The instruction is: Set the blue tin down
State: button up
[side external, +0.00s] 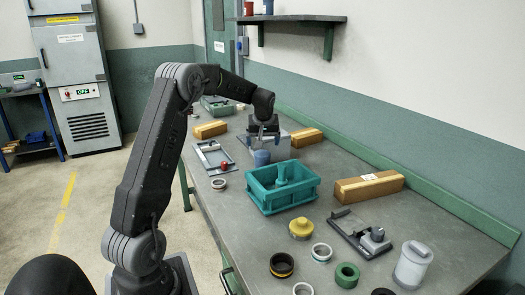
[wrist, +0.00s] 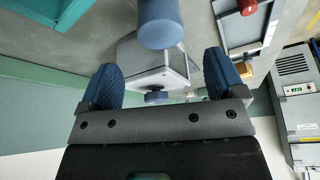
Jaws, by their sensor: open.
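The blue tin (side external: 262,158) is a small plain cylinder standing upright on the grey workbench (side external: 330,195), just in front of a pale grey machine block (side external: 282,149). It also shows in the wrist view as a blue cylinder (wrist: 161,24) at the top middle. My gripper (side external: 262,141) is just above and behind the tin in the side view. In the wrist view its two blue ribbed fingers (wrist: 160,62) are spread wide. The tin lies past the fingertips, with visible gaps to both, and nothing is between the pads. The tin's base is hard to see.
A teal crate (side external: 262,198) stands close to the tin, nearer the side camera. A fixture with a red knob (side external: 224,166) lies to the tin's left. Wooden blocks (side external: 370,187) line the back. A yellow part (side external: 301,228) and several rings occupy the near bench.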

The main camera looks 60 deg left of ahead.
jog(key=s+d+r+m+t, duration=0.15)
jog(key=d+r, duration=0.25)
jog(key=d, duration=0.4)
jog(key=s+d+r+m+h, duration=0.1)
jog(key=s+d+r+m, duration=0.2)
jog(key=d, duration=0.5)
jog(key=s+d+r+m+t, duration=0.15)
jog(key=d+r, duration=0.25)
jog(key=d, duration=0.4)
jog(key=s+d+f+m+h, duration=0.3)
jog(key=s+d+m, duration=0.4)
jog(key=s+d, duration=0.8)
jog(key=shift+s+f+m+t, duration=0.2)
jog(key=shift+s+m+t, duration=0.15)
jog(key=shift+s, duration=0.5)
